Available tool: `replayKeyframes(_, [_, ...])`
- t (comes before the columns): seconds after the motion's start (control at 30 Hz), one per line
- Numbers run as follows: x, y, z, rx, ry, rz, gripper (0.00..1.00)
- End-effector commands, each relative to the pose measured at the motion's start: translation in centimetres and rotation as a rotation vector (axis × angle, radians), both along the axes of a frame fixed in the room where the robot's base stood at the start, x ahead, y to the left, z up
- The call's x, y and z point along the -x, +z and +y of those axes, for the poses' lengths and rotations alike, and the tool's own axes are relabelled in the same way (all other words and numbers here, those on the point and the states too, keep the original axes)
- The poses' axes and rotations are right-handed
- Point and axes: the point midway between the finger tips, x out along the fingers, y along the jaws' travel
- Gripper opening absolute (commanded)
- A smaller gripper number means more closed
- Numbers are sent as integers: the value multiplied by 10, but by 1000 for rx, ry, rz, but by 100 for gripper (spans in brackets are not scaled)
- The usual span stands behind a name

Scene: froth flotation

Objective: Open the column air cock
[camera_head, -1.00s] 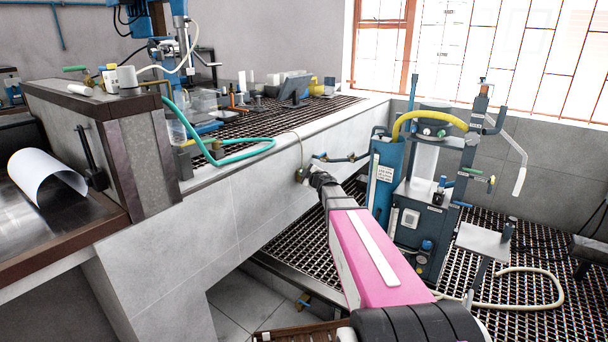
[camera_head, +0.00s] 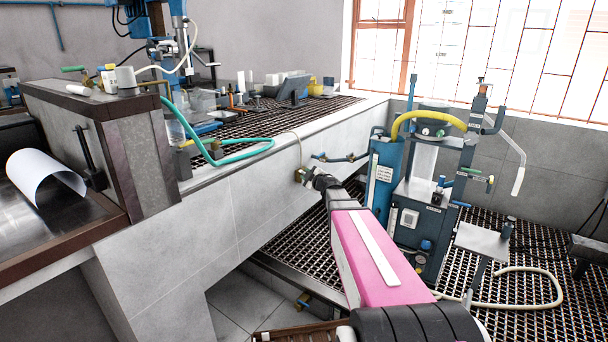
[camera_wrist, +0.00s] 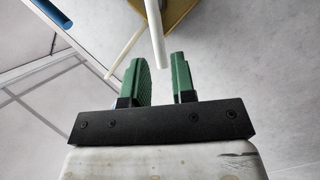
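A small brass-coloured valve (camera_head: 301,174) sits on the grey tiled wall in the head view; I take it for the column air cock. My gripper (camera_head: 312,178) is right in front of it, at the end of my pink arm. In the wrist view its green fingers (camera_wrist: 162,80) are apart. A pale rod (camera_wrist: 156,36), perhaps the cock's lever, comes down from a tan body (camera_wrist: 178,15) and its end lies near the gap between the fingertips. I cannot tell whether a finger touches it. A second pale strip, perhaps the hose, slants behind the left finger.
A blue-handled pipe fitting (camera_head: 338,158) is on the wall to the right. The blue column machine (camera_head: 412,215) with a yellow hose (camera_head: 428,117) stands right of my arm on grating.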

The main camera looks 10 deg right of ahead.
Motion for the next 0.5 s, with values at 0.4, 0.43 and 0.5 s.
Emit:
replayKeyframes(0.4, [67, 8, -24, 0, -1, 0, 24])
replayKeyframes(0.43, [68, 8, -25, 0, -1, 0, 24])
replayKeyframes(0.5, [69, 8, -25, 0, 0, 0, 24])
